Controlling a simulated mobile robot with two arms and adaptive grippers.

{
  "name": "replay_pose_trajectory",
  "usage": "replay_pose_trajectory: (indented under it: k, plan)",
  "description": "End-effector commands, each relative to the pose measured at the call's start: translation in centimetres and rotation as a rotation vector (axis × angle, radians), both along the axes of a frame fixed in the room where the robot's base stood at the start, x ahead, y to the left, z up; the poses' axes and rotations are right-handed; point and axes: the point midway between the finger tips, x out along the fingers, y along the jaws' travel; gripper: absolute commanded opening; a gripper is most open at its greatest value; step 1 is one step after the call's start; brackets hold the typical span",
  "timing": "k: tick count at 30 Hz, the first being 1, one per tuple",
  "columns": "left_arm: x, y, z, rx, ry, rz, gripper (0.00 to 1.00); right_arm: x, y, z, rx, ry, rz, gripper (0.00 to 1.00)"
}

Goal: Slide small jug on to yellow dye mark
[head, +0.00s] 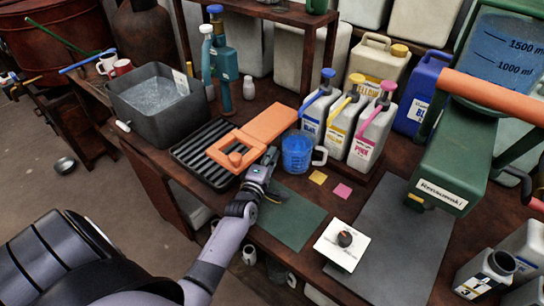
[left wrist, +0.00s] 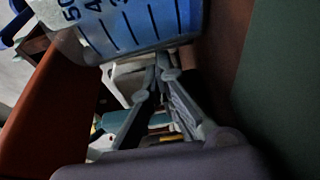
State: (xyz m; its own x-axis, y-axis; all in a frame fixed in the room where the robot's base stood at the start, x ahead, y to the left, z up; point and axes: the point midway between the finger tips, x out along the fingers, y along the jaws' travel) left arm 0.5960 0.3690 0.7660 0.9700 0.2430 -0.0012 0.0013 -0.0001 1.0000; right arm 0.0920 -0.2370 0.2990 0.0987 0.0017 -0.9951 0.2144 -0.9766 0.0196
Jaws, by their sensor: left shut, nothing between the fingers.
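The small jug (head: 295,153), clear with blue liquid and a pale handle on its right, stands upright on the bench. In the left wrist view the jug (left wrist: 130,25) fills the top, with its scale marks showing. My left gripper (head: 271,154) is shut and empty, low at the jug's left side. In the left wrist view its fingertips (left wrist: 163,62) meet just by the jug's edge; whether they touch it I cannot tell. My right gripper is not in view.
Pump bottles of blue (head: 317,108), yellow (head: 341,122) and pink (head: 372,130) stand behind the marks. A pink mark (head: 342,191) lies right of the yellow one. An orange board (head: 270,124) and black rack (head: 190,150) are left. A green mat (head: 290,219) lies in front.

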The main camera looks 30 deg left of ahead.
Motion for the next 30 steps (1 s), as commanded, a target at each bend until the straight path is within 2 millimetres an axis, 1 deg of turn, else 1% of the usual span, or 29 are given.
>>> replay_pose_trajectory:
  k: [1,5,14,16,19,21,25,27,30]
  plan:
    - [0.4,0.1,0.0,0.000,-0.002,0.001,0.00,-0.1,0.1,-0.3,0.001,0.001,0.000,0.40]
    - [0.8,0.3,0.0,0.000,0.000,0.001,0.00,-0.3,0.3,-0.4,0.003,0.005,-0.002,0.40]
    - [0.9,0.2,0.1,0.000,0.000,0.000,0.00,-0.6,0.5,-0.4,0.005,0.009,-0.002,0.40]
    - [0.8,-0.2,0.1,-0.002,0.000,0.000,0.00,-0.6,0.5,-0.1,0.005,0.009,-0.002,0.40]
    - [0.7,-2.0,0.3,-0.007,0.001,-0.002,0.00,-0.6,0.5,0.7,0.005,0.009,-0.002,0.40]
    - [0.5,-3.8,0.3,-0.008,0.001,-0.002,0.00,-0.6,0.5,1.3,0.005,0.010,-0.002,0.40]
    - [0.3,-6.7,0.3,-0.007,0.000,-0.002,0.00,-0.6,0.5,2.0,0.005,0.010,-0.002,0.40]
    - [0.1,-7.7,0.2,-0.004,0.000,-0.001,0.00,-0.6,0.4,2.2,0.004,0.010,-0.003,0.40]
    - [0.1,-8.5,0.1,-0.002,0.000,0.000,0.00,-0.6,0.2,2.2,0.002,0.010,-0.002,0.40]
